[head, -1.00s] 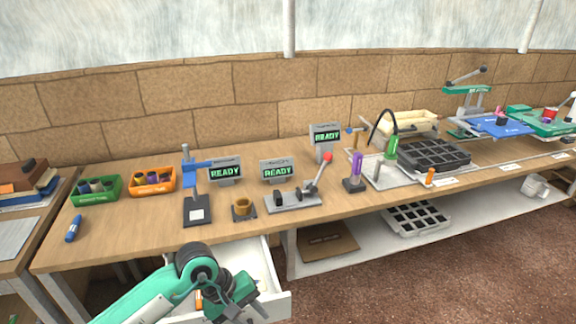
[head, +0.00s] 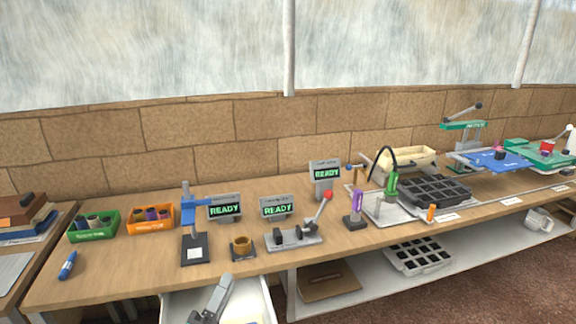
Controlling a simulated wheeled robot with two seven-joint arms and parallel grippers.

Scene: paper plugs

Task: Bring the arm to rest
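My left gripper (head: 212,299) shows only as a grey piece at the bottom edge of the head view. It is over or in front of the open white drawer (head: 262,300) under the workbench. Its fingertips cannot be made out clearly, so I cannot tell whether it is open or shut, and I see nothing held in it. The rest of the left arm is below the picture. My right gripper and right arm are not in view.
The workbench (head: 130,262) holds a green bin (head: 93,236), an orange bin (head: 150,226), a blue marker (head: 67,265), a blue-headed press (head: 194,250), a brass-coloured cup (head: 242,248) and a red-knobbed lever tool (head: 296,237). A black cell tray (head: 434,190) stands farther right. The front left bench top is mostly clear.

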